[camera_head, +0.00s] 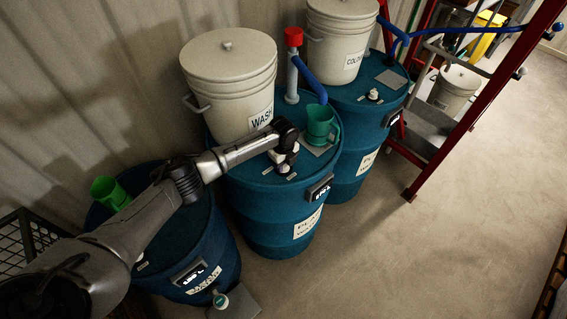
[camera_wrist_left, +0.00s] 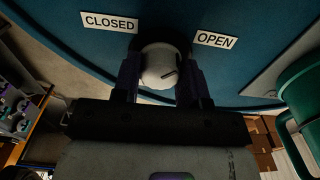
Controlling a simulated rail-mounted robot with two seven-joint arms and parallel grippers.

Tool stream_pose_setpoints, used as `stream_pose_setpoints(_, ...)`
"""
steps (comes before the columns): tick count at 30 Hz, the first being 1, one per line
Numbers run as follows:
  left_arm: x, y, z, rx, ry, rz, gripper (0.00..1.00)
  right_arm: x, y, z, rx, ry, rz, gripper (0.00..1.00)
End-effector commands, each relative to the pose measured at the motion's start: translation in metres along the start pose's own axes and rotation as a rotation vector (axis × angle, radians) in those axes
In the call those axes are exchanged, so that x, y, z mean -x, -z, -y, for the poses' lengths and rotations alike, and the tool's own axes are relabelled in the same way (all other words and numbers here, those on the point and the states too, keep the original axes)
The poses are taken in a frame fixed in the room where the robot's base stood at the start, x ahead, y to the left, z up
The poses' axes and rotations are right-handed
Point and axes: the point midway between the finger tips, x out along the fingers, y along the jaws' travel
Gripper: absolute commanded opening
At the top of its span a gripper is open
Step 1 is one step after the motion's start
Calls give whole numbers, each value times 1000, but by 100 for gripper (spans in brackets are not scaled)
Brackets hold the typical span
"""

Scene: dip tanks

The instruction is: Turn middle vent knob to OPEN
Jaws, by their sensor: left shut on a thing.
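The middle vent knob (camera_wrist_left: 158,66) is white and round, with a short dark mark on its face. It sits on the blue lid of the middle drum (camera_head: 258,213), between a CLOSED label (camera_wrist_left: 109,22) on the left and an OPEN label (camera_wrist_left: 214,40) on the right in the left wrist view. My left gripper (camera_wrist_left: 160,84) is shut on the knob, one finger on each side. In the head view my left gripper (camera_head: 284,160) reaches down onto the drum's lid and partly hides the knob. My right gripper is not in view.
A white WASH bucket (camera_head: 228,75) and a green jug (camera_head: 319,122) stand on the middle drum near my arm. A blue hose (camera_head: 308,82) rises behind them. Other blue drums stand left and right (camera_head: 352,135).

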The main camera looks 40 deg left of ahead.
Motion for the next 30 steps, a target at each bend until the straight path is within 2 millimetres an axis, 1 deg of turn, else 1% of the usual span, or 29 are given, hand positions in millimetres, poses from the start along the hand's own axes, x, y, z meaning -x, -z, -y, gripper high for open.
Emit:
stream_pose_setpoints(4, 2, 1, 1, -3, 2, -3, 16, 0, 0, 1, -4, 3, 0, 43)
stream_pose_setpoints(5, 2, 1, 1, -3, 2, -3, 41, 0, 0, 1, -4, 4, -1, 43)
stream_pose_setpoints(12, 1, 1, 1, -1, 1, -1, 64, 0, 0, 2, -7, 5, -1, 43)
stream_pose_setpoints(19, 1, 0, 0, 0, 1, 0, 65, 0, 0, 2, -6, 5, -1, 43)
stream_pose_setpoints(23, 7, 0, 0, 1, 1, 0, 65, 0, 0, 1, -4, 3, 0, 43)
stream_pose_setpoints(26, 20, 0, 1, 0, 3, 0, 65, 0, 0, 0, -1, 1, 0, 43)
stream_pose_setpoints(30, 47, -1, 1, 0, 5, 1, 65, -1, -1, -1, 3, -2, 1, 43)
